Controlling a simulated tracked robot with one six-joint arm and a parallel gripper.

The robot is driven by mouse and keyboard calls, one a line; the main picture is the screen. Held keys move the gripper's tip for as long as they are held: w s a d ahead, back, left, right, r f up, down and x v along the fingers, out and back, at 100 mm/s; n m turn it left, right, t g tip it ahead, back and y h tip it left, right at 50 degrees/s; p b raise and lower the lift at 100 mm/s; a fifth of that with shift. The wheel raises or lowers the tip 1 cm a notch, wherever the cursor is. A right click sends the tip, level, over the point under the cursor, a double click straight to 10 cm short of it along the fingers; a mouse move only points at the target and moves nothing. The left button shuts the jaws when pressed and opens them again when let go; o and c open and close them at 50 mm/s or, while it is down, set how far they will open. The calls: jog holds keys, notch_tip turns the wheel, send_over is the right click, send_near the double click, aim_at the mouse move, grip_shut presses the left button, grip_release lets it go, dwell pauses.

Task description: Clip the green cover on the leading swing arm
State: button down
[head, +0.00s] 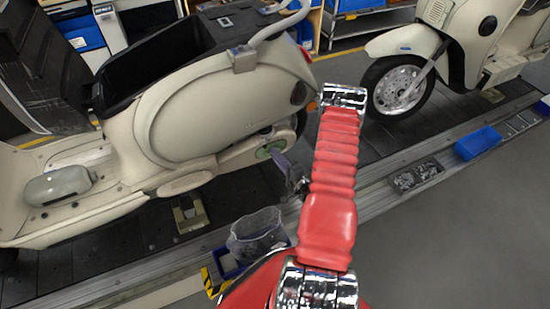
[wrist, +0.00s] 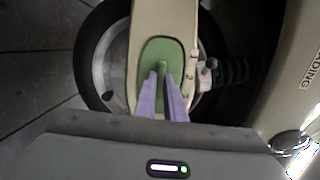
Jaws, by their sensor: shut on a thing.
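The green cover (wrist: 160,62) is an oval piece with a raised rib, lying over the end of the cream swing arm (wrist: 150,20) in the wrist view. My gripper (wrist: 163,76) has its two purple fingers shut on the cover's rib. In the head view the green cover (head: 268,149) shows at the rear end of the swing arm on the near scooter (head: 215,110), with my gripper (head: 282,160) right at it. The fingers hide part of the cover. I cannot tell whether it is fully seated.
A second scooter (head: 455,40) stands further right on the conveyor. A clear bag (head: 257,235), a tray of metal parts (head: 416,174) and a blue bin (head: 478,143) lie along the conveyor edge. The wheel (wrist: 97,60) and a spring (wrist: 238,70) are close beside my fingers.

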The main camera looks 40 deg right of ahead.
jog(key=shift+w, duration=0.15)
dwell(0.7)
jog(key=c, duration=1.8)
grip_release()
jog(key=shift+o, duration=0.2)
jog(key=s+a, duration=0.1)
jog(key=s, duration=1.2)
jog(key=shift+s+a, duration=0.35)
jog(key=shift+a, duration=0.05)
